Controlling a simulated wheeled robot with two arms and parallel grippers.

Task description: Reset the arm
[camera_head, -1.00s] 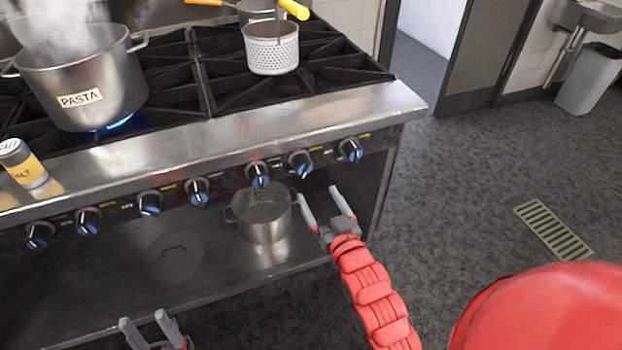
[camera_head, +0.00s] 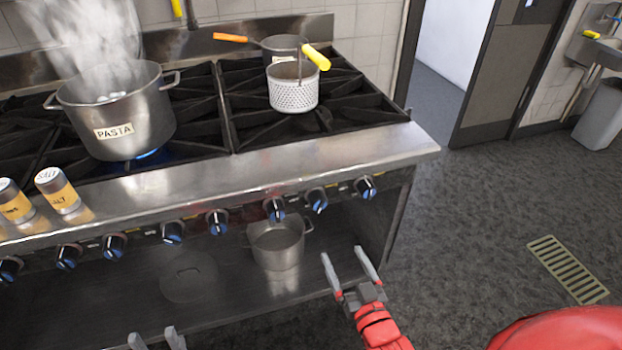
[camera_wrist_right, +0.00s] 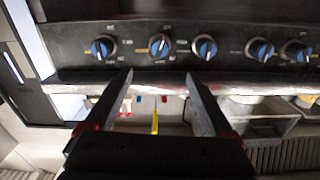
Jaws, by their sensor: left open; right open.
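My right gripper (camera_head: 350,270) is open and empty in the head view, in front of the stove's lower right side. In the right wrist view its two fingers (camera_wrist_right: 155,105) are spread with nothing between them, and the stove's knob panel shows beyond them. My left gripper (camera_head: 157,340) is open at the bottom edge of the head view, with only its fingertips showing. It is in front of the stove's lower shelf, and nothing shows between its fingers.
The stove (camera_head: 300,152) has a steaming pot labelled PASTA (camera_head: 120,115), a perforated basket (camera_head: 293,93) and a pan behind it. Two shakers (camera_head: 58,190) stand on the front ledge. A pot (camera_head: 277,245) and a lid (camera_head: 188,278) are on the lower shelf.

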